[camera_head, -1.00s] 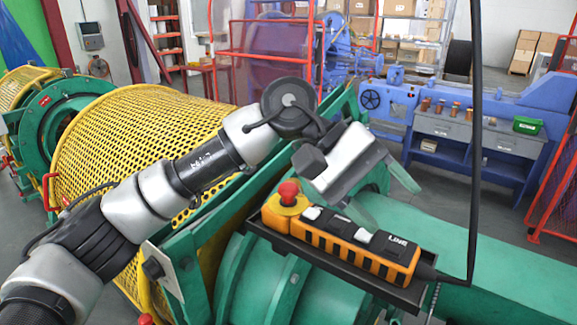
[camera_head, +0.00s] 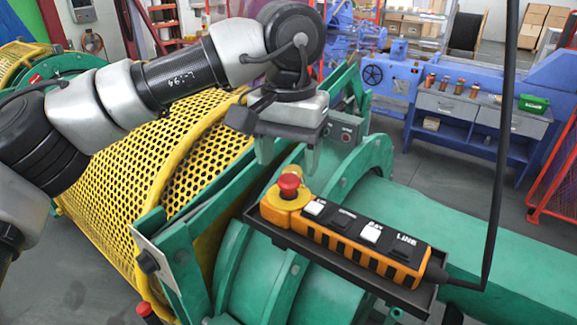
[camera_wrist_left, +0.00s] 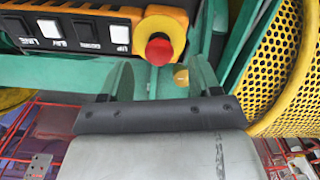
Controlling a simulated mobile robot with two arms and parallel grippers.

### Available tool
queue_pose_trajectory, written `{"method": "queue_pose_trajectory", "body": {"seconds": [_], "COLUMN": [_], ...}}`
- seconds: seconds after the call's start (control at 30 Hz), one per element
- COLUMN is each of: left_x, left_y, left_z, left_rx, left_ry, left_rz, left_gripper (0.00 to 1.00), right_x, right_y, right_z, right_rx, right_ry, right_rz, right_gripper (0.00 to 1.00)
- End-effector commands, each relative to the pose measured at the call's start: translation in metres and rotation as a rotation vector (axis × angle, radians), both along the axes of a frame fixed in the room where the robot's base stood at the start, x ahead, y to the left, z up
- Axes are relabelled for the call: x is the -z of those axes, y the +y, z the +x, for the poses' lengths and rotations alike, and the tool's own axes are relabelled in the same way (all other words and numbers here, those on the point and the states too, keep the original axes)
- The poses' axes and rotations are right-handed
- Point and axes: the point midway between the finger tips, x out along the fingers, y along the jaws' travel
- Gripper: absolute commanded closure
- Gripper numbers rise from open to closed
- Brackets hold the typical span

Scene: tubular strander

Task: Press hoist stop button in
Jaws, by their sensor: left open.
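The orange and black hoist pendant (camera_head: 345,236) lies in a dark tray (camera_head: 318,262) on the green machine. Its red mushroom stop button (camera_head: 288,184) stands up on a yellow base at the pendant's left end. White and black rocker buttons run along the rest of it. In the left wrist view, the red button (camera_wrist_left: 159,50) appears between the fingertips (camera_wrist_left: 163,76). I cannot tell whether anything touches. My right gripper is not in view.
A yellow perforated guard (camera_head: 165,165) stands left of the pendant. A black cable (camera_head: 500,150) hangs down to the pendant's right end. Green machine plates (camera_head: 180,255) rise close to the tray. A blue workbench (camera_head: 480,120) stands at the back right.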

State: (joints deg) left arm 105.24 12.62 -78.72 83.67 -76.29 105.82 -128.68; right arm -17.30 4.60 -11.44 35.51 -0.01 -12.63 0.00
Motion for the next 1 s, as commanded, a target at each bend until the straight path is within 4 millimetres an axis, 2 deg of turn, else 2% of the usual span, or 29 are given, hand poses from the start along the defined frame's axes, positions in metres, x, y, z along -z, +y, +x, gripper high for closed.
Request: {"method": "queue_pose_trajectory", "body": {"seconds": [0.2,0.57,0.9,0.97,1.0], "left_x": [0.024,0.03,0.03,0.03,0.03], "left_y": [0.0,0.0,0.0,0.0,0.0], "left_z": [0.0,0.0,0.0,0.0,0.0], "left_rx": [0.001,0.0,0.0,0.0,0.0], "left_ry": [0.0,-0.001,-0.001,-0.001,-0.001], "left_rz": [0.0,-0.001,-0.001,-0.001,-0.001], "left_gripper": [0.37,0.37,0.89,0.98,1.0], "right_x": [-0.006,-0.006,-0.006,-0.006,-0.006], "right_y": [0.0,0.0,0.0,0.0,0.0], "right_z": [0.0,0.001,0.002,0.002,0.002], "right_rx": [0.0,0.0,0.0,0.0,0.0], "right_ry": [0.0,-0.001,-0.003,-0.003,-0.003], "right_rz": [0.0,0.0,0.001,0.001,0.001], "right_gripper": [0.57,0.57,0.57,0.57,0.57]}}
